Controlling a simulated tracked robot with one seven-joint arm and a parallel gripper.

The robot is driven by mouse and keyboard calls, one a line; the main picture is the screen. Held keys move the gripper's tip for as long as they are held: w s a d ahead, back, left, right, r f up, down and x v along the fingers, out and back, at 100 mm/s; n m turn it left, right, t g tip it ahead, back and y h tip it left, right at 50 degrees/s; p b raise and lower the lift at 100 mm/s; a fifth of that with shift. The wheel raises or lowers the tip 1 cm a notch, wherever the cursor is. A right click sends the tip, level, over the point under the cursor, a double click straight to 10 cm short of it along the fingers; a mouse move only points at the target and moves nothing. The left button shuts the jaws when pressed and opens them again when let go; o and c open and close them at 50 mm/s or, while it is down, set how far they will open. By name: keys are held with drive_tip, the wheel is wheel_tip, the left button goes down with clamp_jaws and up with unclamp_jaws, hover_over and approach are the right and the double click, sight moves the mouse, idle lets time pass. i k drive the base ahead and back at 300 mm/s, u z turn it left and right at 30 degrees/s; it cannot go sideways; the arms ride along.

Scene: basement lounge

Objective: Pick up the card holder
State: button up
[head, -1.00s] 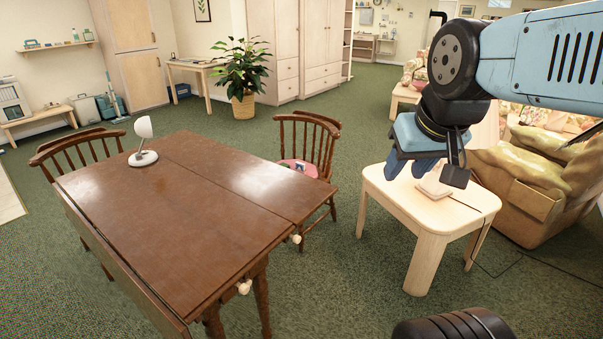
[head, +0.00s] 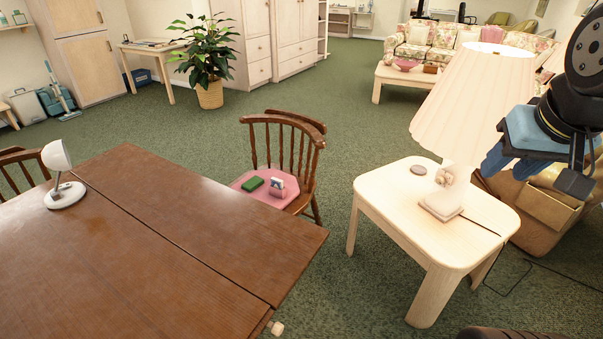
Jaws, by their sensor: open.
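A small whitish holder with cards standing in it, likely the card holder (head: 277,187), sits on the pink seat (head: 247,174) of the wooden chair (head: 283,150). A small green box (head: 252,184) lies on the same seat, just left of it. My gripper (head: 506,167) is at the right, raised near the side table and lamp, far from the chair. Its blue fingers point down and left, open, with nothing seen between them.
The brown table (head: 150,240) with a white desk lamp (head: 62,180) fills the lower left. Green carpet is clear behind the chair.

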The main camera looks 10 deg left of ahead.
sight(276, 193)
drive_tip(key=u, duration=0.25)
drive_tip(key=i, duration=1.05)
drive_tip(key=u, duration=0.75)
drive_tip(key=k, duration=0.75)
drive_tip(key=u, duration=0.2)
drive_tip(key=i, duration=0.8)
drive_tip(key=z, duration=0.1)
